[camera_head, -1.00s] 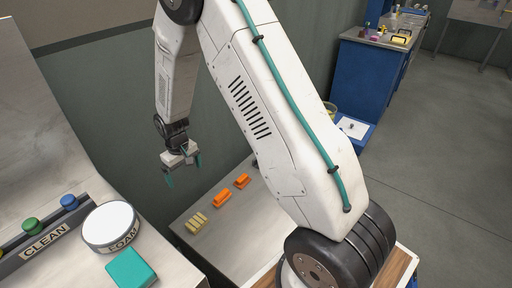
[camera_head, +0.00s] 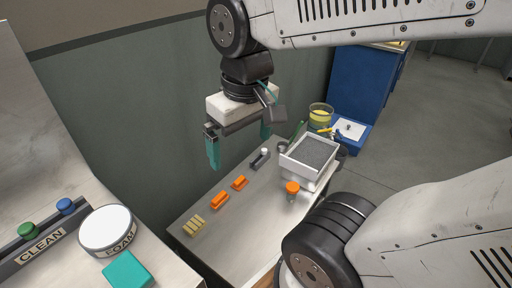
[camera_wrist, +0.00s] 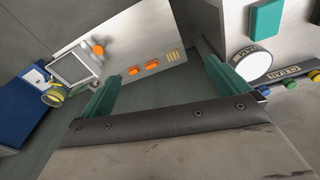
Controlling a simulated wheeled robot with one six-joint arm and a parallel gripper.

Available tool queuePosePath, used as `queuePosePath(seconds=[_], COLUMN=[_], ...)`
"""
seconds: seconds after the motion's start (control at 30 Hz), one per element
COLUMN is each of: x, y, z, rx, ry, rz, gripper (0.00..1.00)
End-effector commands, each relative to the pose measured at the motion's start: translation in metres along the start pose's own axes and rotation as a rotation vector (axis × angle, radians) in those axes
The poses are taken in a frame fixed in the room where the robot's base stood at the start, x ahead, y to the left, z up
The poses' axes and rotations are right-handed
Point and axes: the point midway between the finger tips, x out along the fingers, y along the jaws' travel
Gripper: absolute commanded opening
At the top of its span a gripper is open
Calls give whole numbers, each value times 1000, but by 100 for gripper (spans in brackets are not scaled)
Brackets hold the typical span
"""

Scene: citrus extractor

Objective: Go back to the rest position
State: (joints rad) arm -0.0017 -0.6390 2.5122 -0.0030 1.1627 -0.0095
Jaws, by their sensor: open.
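My gripper (camera_head: 240,146) is open and empty, with its two teal fingers spread wide. It hangs in the air beside the grey wall, above and behind the metal table (camera_head: 238,248). In the wrist view the gripper (camera_wrist: 163,92) shows its two fingers apart with nothing between them but the surfaces below. The arm is folded, with its upper link across the top of the head view.
On the table are orange blocks (camera_head: 219,201), yellow pieces (camera_head: 194,226), a grey-filled white tray (camera_head: 332,163) and an orange-topped item (camera_head: 292,188). A round FOAM pad (camera_head: 106,228) and a teal block (camera_head: 129,269) sit at left. A blue cabinet (camera_head: 358,97) stands behind.

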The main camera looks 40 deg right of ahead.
Motion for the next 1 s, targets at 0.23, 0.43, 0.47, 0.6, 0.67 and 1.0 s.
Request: queuePosePath(seconds=[0.23, 0.43, 0.47, 0.6, 0.67, 1.0], x=[-6, -6, -6, -6, -6, -6], y=[0, 0, 0, 0, 0, 0], z=[35, 37, 36, 36, 36, 36], rx=[14, 15, 15, 14, 14, 14], ry=[9, 8, 8, 8, 8, 8], rz=[1, 1, 1, 1, 1, 1], gripper=[100, 100, 100, 100, 100, 100])
